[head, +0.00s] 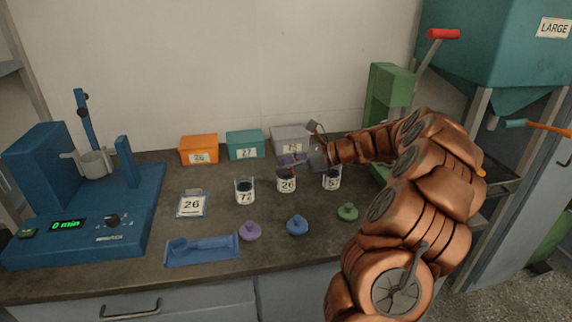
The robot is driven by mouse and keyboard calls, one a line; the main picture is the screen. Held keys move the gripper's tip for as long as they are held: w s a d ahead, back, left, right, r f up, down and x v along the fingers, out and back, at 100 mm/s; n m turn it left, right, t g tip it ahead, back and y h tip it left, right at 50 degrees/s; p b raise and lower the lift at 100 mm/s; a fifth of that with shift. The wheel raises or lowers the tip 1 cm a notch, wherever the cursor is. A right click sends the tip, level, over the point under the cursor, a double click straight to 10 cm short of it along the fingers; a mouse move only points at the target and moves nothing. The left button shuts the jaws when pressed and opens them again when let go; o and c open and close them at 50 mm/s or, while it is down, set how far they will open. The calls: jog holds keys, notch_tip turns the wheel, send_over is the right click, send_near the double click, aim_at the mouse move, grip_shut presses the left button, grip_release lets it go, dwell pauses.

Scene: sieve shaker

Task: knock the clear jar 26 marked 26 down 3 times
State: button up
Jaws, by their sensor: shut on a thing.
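The clear jar 26 (287,185) stands upright between two similar jars and shows dark contents behind its label. My gripper (291,160) reaches in from the right and is shut at the top of this jar. The fingers cover part of the jar's rim. I cannot tell whether the jar's base touches the worktop (215,230) or is slightly above it.
Jar 72 (245,191) is close on the left, and another jar (331,179) close on the right. Purple (250,231), blue (297,226) and green (348,211) lids lie in front. Orange (199,149), teal (245,144) and grey (290,136) boxes stand behind. A blue shaker (60,205) stands left.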

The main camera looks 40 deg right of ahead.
aim_at(294, 176)
jog(key=shift+s+f, duration=0.1)
jog(key=shift+f, duration=1.9)
grip_shut()
notch_tip(294, 176, up, 4)
jog(key=p, duration=0.4)
jog(key=shift+r, duration=0.15)
jog(key=shift+f+b, duration=0.35)
jog(key=shift+f, duration=2.05)
jog(key=shift+r, duration=0.1)
